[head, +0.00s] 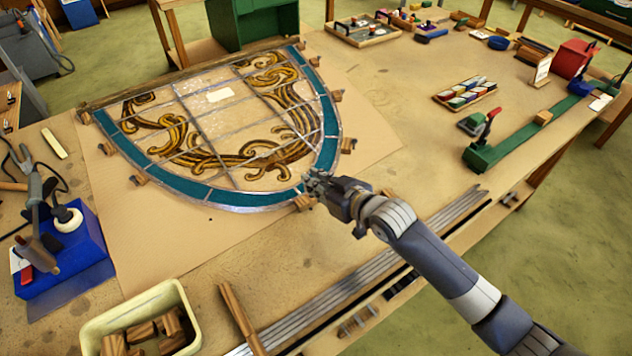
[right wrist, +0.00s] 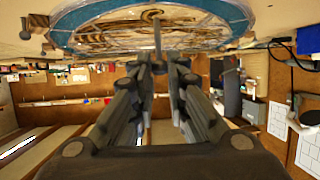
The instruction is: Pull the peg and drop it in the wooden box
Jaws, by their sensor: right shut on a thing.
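My right gripper (head: 316,182) is at the lower right edge of the leaded panel (head: 228,135), a shield shape with a teal border and brown scrolls. It is shut on a thin grey upright peg (right wrist: 157,38), which shows between the fingertips in the right wrist view. I cannot tell whether the peg's tip still sits in the board. A small brown block (head: 304,202) lies just below the gripper at the panel's edge. A pale cream box (head: 122,306) with several wooden blocks inside stands at the lower left. My left gripper is not in view.
Several brown blocks (head: 139,180) sit around the panel's edge. A wooden bar (head: 241,318) lies right of the box, beside long grey strips (head: 345,287). A blue stand (head: 70,255) with tools is at the left. Bare board lies between panel and box.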

